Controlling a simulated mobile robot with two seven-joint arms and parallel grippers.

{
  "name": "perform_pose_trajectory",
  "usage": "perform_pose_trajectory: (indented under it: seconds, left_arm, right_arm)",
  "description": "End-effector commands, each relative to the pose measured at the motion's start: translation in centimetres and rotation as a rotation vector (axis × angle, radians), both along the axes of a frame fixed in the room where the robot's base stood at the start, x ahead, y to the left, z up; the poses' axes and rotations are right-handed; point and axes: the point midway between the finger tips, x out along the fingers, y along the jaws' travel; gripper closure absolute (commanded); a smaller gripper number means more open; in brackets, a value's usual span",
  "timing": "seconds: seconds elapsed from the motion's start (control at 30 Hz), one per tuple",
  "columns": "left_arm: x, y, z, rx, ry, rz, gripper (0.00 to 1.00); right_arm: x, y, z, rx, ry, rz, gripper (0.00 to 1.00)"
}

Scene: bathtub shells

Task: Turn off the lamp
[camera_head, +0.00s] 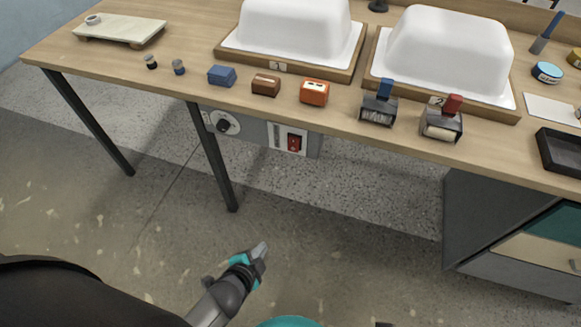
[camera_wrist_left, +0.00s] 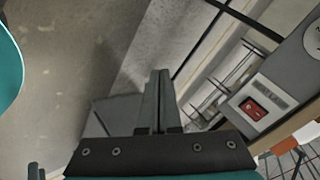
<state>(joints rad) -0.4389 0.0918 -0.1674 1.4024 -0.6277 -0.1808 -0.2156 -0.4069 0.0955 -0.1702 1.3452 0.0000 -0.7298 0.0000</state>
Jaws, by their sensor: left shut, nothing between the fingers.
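A red rocker switch (camera_head: 294,142) sits on a pale plate on the grey panel (camera_head: 255,131) under the front edge of the workbench. It also shows at the right of the left wrist view (camera_wrist_left: 253,108). My left gripper (camera_head: 261,248) is low in front of the bench, apart from the switch and below it in the picture. Its fingers are shut together with nothing between them, and they show in the left wrist view (camera_wrist_left: 158,75). A lit lamp cannot be made out in these views. My right gripper is out of view.
The wooden bench (camera_head: 190,95) holds two white tub shells, several small blocks and two handled tools. A dark table leg (camera_head: 214,160) stands left of the switch, a cabinet (camera_head: 490,225) to the right. The floor between is clear.

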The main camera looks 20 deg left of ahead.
Motion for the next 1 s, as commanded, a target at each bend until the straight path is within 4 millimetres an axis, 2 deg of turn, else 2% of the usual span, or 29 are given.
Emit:
perform_pose_trajectory:
  seconds: [0.03,0.2,0.4,0.7,0.83,1.0]
  left_arm:
    - [1.1,-0.1,0.0,0.032,-0.051,-0.031,1.0]
    - [4.3,-0.4,2.9,0.155,-0.21,-0.124,1.0]
    - [7.0,-0.6,6.9,0.317,-0.394,-0.207,1.0]
    - [8.5,-0.7,12.1,0.507,-0.581,-0.265,1.0]
    - [8.6,-0.7,13.1,0.541,-0.61,-0.272,1.0]
    - [8.6,-0.7,13.5,0.55,-0.618,-0.274,1.0]
  right_arm:
    - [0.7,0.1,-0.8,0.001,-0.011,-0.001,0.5]
    - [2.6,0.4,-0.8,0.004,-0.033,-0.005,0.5]
    - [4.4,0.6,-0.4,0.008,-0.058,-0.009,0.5]
    - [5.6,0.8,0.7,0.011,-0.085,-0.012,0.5]
    - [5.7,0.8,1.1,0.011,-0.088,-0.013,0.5]
    - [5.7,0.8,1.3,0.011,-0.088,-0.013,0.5]
